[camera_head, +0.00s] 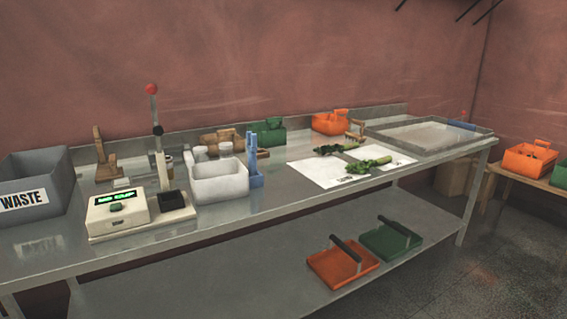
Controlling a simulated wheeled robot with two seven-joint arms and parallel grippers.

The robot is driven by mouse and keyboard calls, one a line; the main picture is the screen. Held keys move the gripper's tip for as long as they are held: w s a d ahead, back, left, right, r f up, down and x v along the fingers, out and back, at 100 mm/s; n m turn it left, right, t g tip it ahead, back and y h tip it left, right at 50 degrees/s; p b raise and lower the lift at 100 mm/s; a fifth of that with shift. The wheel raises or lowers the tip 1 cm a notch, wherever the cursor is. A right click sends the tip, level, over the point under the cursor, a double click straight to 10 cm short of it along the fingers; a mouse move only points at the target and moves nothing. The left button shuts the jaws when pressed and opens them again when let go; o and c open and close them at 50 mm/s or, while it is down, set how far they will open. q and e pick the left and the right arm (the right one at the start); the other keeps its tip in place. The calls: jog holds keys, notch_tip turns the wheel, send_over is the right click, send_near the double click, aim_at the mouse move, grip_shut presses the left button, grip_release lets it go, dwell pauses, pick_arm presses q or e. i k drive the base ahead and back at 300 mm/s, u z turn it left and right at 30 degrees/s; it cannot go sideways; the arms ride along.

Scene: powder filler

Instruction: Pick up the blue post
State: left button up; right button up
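A blue post (254,163) stands upright on the steel table, right beside the right side of a white bin (220,190). Its upper part looks forked, with two prongs. I cannot tell whether it touches the bin. Neither of my grippers shows in the head view.
Left of the bin stand a white device with a green display (117,204), a red-topped stand (157,140) and a grey waste bin (35,192). Two white sheets with greens (318,173) lie to the right, before a shallow metal tray (398,143). Orange and green trays rest on the lower shelf.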

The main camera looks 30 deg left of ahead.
aim_at(250, 137)
jog(key=z, duration=0.25)
jog(key=i, duration=1.9)
jog(key=u, duration=0.95)
jog(key=i, duration=1.1)
jog(key=u, duration=1.5)
jog(key=i, duration=0.25)
jog(key=z, duration=0.25)
